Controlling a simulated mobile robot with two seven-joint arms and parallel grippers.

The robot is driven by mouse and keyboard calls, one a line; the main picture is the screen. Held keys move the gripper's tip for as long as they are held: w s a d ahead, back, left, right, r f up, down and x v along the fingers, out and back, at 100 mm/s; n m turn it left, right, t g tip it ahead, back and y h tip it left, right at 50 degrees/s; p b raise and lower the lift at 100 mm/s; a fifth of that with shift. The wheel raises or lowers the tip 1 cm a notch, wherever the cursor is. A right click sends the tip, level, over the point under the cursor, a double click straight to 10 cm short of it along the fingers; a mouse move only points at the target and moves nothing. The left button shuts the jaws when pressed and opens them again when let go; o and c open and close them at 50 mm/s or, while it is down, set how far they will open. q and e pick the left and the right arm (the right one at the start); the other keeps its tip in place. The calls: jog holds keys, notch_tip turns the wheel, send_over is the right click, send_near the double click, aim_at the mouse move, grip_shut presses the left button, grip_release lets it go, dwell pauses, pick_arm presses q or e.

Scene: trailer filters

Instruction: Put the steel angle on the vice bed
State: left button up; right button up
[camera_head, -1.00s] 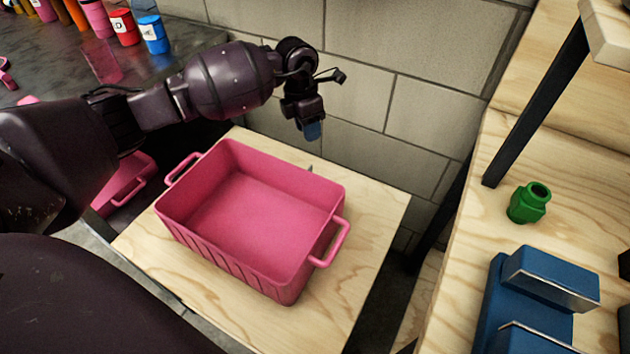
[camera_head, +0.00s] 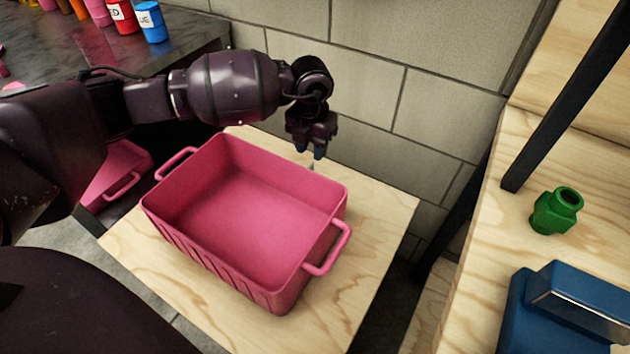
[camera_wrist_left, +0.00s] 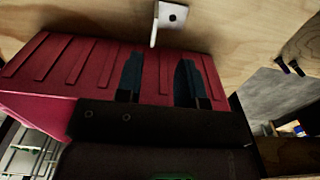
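The steel angle (camera_wrist_left: 170,17) is a pale metal bracket with a dark hole, lying on the wooden surface at the top of the left wrist view. In the head view a small grey bit of it (camera_head: 311,166) seems to show behind the pink crate's far rim; the rest is hidden. My left gripper (camera_head: 311,153) hangs above that spot, fingers down. In the left wrist view my left gripper (camera_wrist_left: 160,60) is open and empty, with the angle beyond its fingertips. The blue vice (camera_head: 565,310) stands at the lower right, cut off by the frame. My right gripper is out of view.
The pink crate (camera_head: 163,221) stands on a wooden table (camera_head: 385,215), close to my left gripper. A block wall (camera_head: 420,110) rises behind. A green fitting (camera_head: 556,211) stands on the right-hand bench by a dark post (camera_head: 565,95). Bottles stand on a dark counter at upper left.

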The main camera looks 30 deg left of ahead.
pick_arm(q)
jog(key=f, duration=0.2)
jog(key=f+b, duration=0.1)
jog(key=f, duration=0.1)
jog(key=f+b, duration=0.1)
jog(key=f, duration=0.1)
jog(key=shift+a+f, duration=0.2)
jog(key=shift+a, duration=0.2)
jog(key=shift+f+b, duration=0.2)
jog(key=shift+b, duration=0.15)
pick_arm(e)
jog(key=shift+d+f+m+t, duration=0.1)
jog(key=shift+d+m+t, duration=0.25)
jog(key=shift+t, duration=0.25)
pick_arm(q)
jog(key=shift+r, duration=0.1)
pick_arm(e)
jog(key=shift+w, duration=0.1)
pick_arm(q)
jog(key=shift+c, duration=0.3)
grip_shut()
